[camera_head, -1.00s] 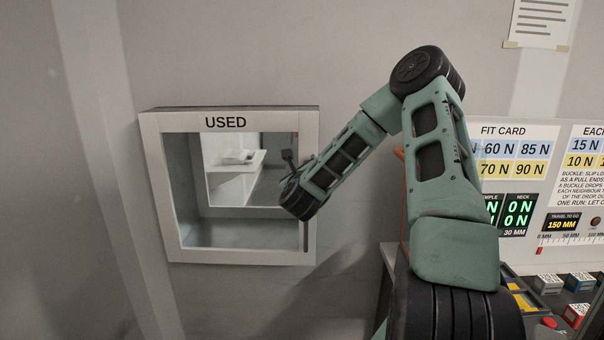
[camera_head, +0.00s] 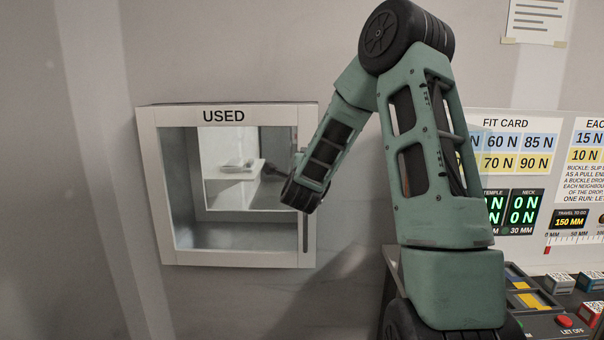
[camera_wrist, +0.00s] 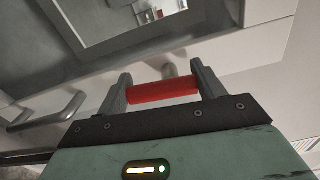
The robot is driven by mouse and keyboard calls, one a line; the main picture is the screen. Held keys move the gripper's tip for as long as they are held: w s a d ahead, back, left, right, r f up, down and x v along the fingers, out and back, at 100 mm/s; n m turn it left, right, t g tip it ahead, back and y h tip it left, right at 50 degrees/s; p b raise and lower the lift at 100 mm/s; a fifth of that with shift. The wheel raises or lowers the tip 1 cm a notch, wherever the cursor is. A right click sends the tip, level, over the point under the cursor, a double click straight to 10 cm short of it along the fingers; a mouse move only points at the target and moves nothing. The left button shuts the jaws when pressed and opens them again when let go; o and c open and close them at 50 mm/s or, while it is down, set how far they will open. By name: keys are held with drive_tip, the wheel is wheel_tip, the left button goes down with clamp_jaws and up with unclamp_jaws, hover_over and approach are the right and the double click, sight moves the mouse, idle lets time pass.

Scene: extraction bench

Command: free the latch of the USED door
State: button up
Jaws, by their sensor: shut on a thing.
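The USED door (camera_head: 228,258) is a white-framed window door on the wall. It looks closed, and a vertical grey bar handle (camera_head: 305,234) runs down its right side. In the wrist view the bar handle (camera_wrist: 52,112) shows at the left, apart from my fingers. My gripper (camera_wrist: 162,88) is shut on a red latch grip (camera_wrist: 165,91), which lies crosswise between the two fingers. A short metal stem (camera_wrist: 169,70) shows behind the red grip. In the head view my wrist covers the latch and most of the gripper at the door's right edge.
Behind the glass is a chamber with a white shelf (camera_head: 233,172). To the right are a FIT CARD panel (camera_head: 505,127) and a bench with coloured blocks and a red button (camera_head: 565,321). The wall left of the door is clear.

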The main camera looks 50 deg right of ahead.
drive_tip(key=shift+f+n+b, duration=0.1)
drive_tip(key=shift+n+b, duration=0.25)
drive_tip(key=shift+n, duration=0.35)
drive_tip(key=o, duration=1)
drive_tip(key=shift+b+v, duration=5.45)
drive_tip(key=shift+v, duration=3.25)
